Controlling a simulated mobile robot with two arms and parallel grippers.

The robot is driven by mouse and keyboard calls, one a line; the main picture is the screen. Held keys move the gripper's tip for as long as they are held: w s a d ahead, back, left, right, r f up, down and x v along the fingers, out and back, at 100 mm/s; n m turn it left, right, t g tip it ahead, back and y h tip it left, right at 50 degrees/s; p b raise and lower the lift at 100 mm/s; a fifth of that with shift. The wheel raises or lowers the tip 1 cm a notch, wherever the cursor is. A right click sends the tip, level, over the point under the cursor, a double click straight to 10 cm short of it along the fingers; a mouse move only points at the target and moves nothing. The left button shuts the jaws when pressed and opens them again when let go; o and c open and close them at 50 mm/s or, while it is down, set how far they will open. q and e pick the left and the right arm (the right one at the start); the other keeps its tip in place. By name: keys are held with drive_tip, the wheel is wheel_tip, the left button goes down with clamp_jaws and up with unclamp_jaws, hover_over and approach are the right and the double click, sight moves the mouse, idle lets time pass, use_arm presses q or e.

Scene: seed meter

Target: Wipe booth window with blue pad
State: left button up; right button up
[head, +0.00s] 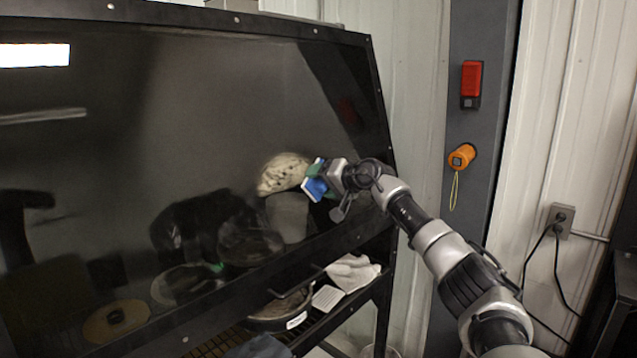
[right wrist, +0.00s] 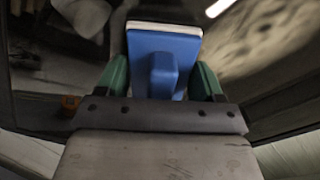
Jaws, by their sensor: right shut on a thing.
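The booth window (head: 150,120) is a large, dark, sloping pane in a black frame, filling the left and middle of the head view. A pale, speckled patch (head: 282,174) shows on its lower right part. My right gripper (head: 320,178) is at this patch's right edge, shut on the blue pad (head: 314,188). In the right wrist view the pad (right wrist: 165,45) has a white face layer and a raised blue grip held between two green fingers. The pad is close to the glass; I cannot tell whether it touches. My left gripper is not in view.
Below the window, a shelf holds a round pan (head: 280,312), a white cloth (head: 352,272) and a white card (head: 327,298). A grey post with a red box (head: 471,80) and an orange device (head: 461,157) stands right. Dark round shapes show behind the glass.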

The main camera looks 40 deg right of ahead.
sight(241, 194)
drive_tip(key=shift+w+a+r+p, duration=0.1)
drive_tip(key=shift+w+r+p, duration=0.1)
drive_tip(key=shift+r+p, duration=0.55)
drive_tip(key=shift+w+r+p, duration=0.2)
drive_tip(key=shift+r+p, duration=0.4)
drive_tip(key=shift+r, duration=0.1)
drive_tip(key=shift+a+f, duration=0.15)
drive_tip(key=shift+a, duration=0.5)
drive_tip(key=shift+s+a+b, duration=0.15)
drive_tip(key=shift+a+b, duration=0.05)
drive_tip(key=shift+a, duration=1.4)
drive_tip(key=shift+s+a+b, duration=0.15)
drive_tip(key=shift+a+b, duration=0.05)
drive_tip(key=shift+a, duration=2.2)
drive_tip(key=shift+s+a+b, duration=0.15)
drive_tip(key=shift+a+b, duration=0.3)
drive_tip(key=shift+a, duration=0.5)
drive_tip(key=shift+a+b, duration=0.55)
drive_tip(key=shift+a, duration=0.7)
drive_tip(key=shift+s+a, duration=0.15)
drive_tip(key=shift+a, duration=0.45)
drive_tip(key=shift+a+b, duration=0.55)
drive_tip(key=shift+a, duration=0.25)
drive_tip(key=shift+s+a+b, duration=0.15)
drive_tip(key=shift+a+b, duration=0.35)
drive_tip(key=shift+a, duration=0.9)
drive_tip(key=shift+s+a+b, duration=0.1)
drive_tip(key=shift+a+b, duration=0.35)
drive_tip(key=shift+a, duration=0.95)
